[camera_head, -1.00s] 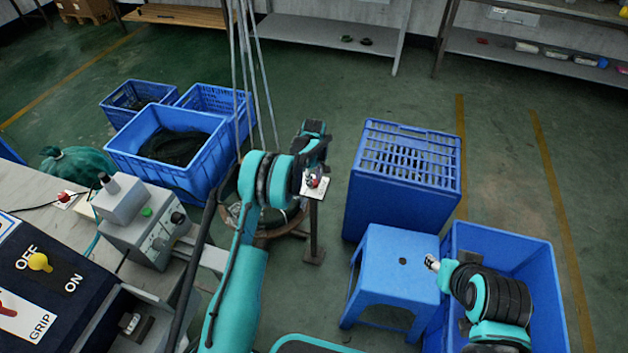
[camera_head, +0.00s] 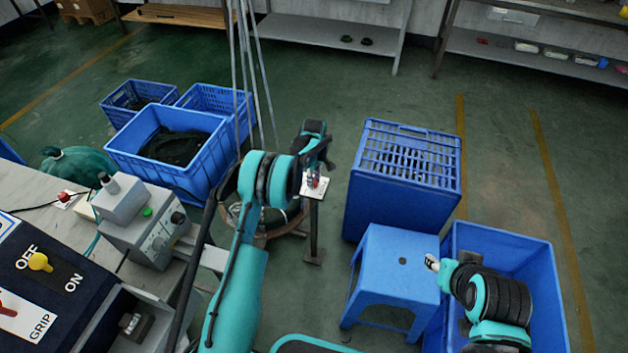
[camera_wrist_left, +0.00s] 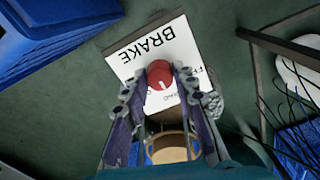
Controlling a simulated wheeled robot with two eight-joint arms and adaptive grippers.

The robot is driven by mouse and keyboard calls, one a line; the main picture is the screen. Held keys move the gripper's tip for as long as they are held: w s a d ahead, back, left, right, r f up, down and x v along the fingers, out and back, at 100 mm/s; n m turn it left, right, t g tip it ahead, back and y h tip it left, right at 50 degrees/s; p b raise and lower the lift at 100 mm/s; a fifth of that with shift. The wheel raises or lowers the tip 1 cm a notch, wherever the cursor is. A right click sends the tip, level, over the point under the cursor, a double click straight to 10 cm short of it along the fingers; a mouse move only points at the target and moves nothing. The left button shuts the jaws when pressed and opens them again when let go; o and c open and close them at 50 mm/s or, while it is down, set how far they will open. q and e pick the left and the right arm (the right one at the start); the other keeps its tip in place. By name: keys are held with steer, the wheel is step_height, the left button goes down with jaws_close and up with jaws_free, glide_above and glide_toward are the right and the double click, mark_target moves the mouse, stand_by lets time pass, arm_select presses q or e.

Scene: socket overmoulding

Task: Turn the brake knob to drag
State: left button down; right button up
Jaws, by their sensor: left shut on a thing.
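The red brake knob (camera_wrist_left: 160,74) sits on a white plate marked BRAKE (camera_wrist_left: 122,62) in the left wrist view. A white line on the knob points toward the bottom of that picture. Other lettering on the plate is partly hidden by the fingers. My left gripper (camera_wrist_left: 161,84) is shut on the knob, one finger on each side. In the head view the plate (camera_head: 322,190) stands on a post, with my left gripper (camera_head: 313,179) at it. My right gripper (camera_head: 432,263) is small in view, above the blue stool, away from the plate; its jaw state is unclear.
A blue stool (camera_head: 385,268) and an upturned blue crate (camera_head: 390,205) stand right of the post. Blue bins (camera_head: 190,180) stand to its left. A control box (camera_head: 140,232) and a bench with switches are at the left. Green floor lies open behind.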

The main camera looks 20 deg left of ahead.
arm_select(q)
steer(key=c, duration=1.2)
jaws_free()
step_height(320, 180, up, 12)
steer(key=s+d+r+m+t, duration=0.25)
steer(key=s+r+m, duration=0.45)
steer(key=s+r, duration=1)
steer(key=s+f+m+t, duration=0.1)
steer(key=s+m+t, duration=0.3)
steer(key=s, duration=1.6)
steer(key=m, duration=0.3)
steer(key=shift+d+m+t, duration=0.25)
steer(key=shift+m+t, duration=0.05)
steer(key=shift+t, duration=0.05)
